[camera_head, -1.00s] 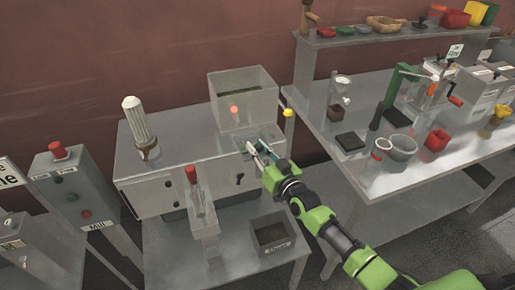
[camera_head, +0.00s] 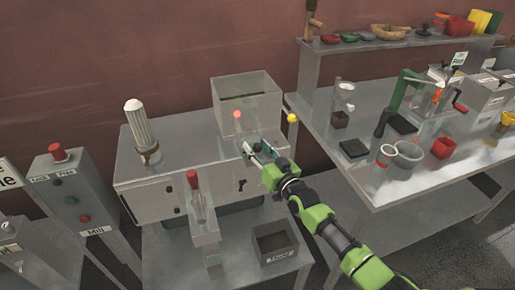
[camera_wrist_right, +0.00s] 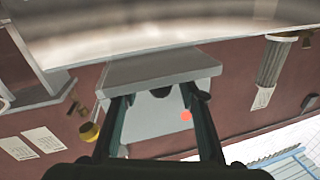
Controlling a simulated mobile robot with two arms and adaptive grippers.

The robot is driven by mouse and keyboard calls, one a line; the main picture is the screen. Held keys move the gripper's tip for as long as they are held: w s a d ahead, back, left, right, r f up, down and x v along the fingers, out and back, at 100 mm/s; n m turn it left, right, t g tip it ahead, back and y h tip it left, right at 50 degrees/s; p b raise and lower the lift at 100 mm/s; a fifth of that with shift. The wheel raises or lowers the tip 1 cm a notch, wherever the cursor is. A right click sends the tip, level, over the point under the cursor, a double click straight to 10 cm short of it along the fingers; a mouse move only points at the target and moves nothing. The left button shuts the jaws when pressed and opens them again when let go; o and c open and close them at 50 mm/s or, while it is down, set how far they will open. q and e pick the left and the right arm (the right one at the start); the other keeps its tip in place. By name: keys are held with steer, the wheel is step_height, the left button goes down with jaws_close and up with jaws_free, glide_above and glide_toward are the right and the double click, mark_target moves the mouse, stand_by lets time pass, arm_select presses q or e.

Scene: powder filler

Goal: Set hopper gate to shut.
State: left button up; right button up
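The hopper (camera_head: 262,108) is a see-through grey box on top of the grey filler machine (camera_head: 150,195). A yellow ball knob (camera_head: 292,118) is at its right side and a red-orange ball (camera_head: 237,114) shows at its front; I cannot tell which belongs to the gate, or the gate's position. My right gripper (camera_head: 254,148) is just in front of the hopper's lower part. In the right wrist view its fingers (camera_wrist_right: 161,100) are apart, with a grey surface beyond them. The yellow knob (camera_wrist_right: 90,132) is left of the fingers there, and the red-orange ball (camera_wrist_right: 186,116) shows between them. My left gripper is out of view.
A ribbed white filter (camera_head: 139,122) stands on the machine's left. A red-topped spout part (camera_head: 200,205) and a dark open bin (camera_head: 275,243) are in front. A side table (camera_head: 375,185) with cups and tools is right. A Mill control box (camera_head: 75,195) is left.

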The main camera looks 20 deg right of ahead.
steer(key=shift+s+d, duration=0.1)
steer(key=shift+s, duration=0.3)
steer(key=v, duration=1.1)
steer(key=shift+s+d, duration=0.1)
